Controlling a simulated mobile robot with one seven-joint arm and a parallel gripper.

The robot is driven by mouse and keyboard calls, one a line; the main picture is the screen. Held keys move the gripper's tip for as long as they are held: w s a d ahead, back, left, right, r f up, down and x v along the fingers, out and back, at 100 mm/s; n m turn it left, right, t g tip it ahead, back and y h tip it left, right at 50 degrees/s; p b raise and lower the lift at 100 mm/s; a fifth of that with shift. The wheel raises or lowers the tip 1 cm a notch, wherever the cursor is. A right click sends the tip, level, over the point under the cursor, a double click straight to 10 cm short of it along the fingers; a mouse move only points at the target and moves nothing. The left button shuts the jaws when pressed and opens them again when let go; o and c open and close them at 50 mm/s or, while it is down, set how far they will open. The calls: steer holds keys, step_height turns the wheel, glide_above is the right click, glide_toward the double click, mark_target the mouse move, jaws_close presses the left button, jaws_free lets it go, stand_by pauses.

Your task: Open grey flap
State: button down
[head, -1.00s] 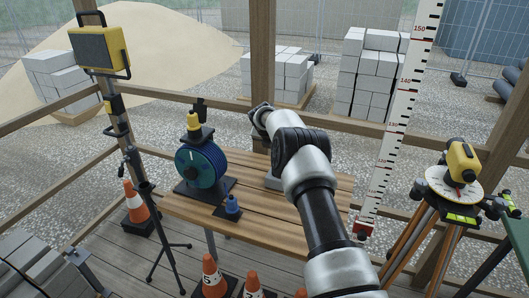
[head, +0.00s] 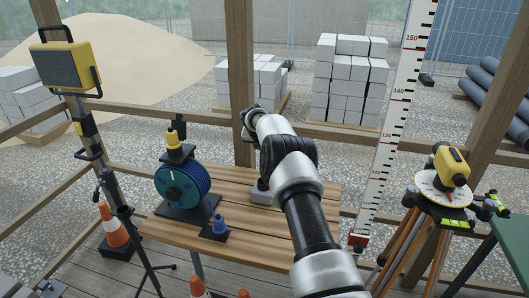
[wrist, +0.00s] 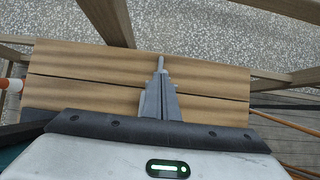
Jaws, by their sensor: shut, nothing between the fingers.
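My gripper (wrist: 161,62) shows in the wrist view with its fingers together and nothing between them. It points out over the planks of the wooden table (wrist: 75,85).
A measuring staff (head: 397,110) and a tripod instrument (head: 450,168) stand right. A floodlight (head: 64,66) and cone (head: 112,226) are left. The table's front right is clear.

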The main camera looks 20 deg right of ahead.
steer(key=shift+w+d, duration=0.3)
steer(key=shift+w, duration=0.1)
steer(key=shift+w+d+r, duration=0.1)
steer(key=shift+d, duration=0.1)
stand_by(0.3)
